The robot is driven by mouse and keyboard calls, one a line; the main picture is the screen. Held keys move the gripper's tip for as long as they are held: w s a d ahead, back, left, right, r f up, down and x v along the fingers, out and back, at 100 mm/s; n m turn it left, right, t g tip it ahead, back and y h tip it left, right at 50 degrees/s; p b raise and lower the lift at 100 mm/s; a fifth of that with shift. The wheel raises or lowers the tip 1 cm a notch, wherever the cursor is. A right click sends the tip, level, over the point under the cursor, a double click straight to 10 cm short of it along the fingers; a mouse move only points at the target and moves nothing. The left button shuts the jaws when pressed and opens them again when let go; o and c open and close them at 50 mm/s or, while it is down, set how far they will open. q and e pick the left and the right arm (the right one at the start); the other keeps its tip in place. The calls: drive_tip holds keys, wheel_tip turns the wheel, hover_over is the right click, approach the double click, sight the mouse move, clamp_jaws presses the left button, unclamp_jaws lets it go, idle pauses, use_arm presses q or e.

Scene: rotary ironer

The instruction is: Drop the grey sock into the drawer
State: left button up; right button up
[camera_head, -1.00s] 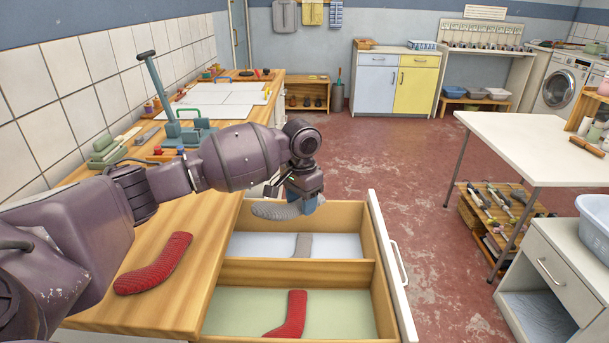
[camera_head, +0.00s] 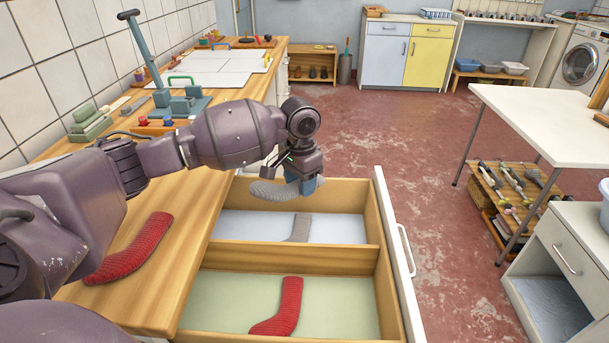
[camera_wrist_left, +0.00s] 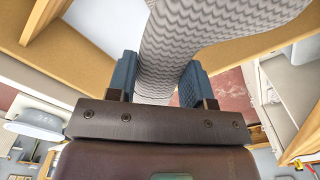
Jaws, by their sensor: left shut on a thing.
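My left gripper (camera_head: 308,186) is shut on a grey sock (camera_head: 272,190), which hangs out to the left of the fingers. The patterned grey sock (camera_wrist_left: 170,60) also shows between the blue fingers in the left wrist view. Gripper and sock are above the far compartment of the open drawer (camera_head: 392,262). That compartment has a pale blue-white floor, and another grey sock (camera_head: 299,228) lies in it. A red sock (camera_head: 281,308) lies in the near, green-floored compartment. A second red sock (camera_head: 132,250) lies on the wooden worktop. My right gripper is not in view.
A wooden divider (camera_head: 290,262) separates the two compartments. The wooden worktop (camera_head: 190,212) borders the drawer on the left.

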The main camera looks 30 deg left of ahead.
use_arm(q)
drive_tip(key=shift+f, duration=0.5)
drive_tip(key=shift+r, duration=0.1)
drive_tip(key=o, duration=1)
drive_tip(key=shift+c, duration=0.2)
drive_tip(key=shift+r, duration=0.1)
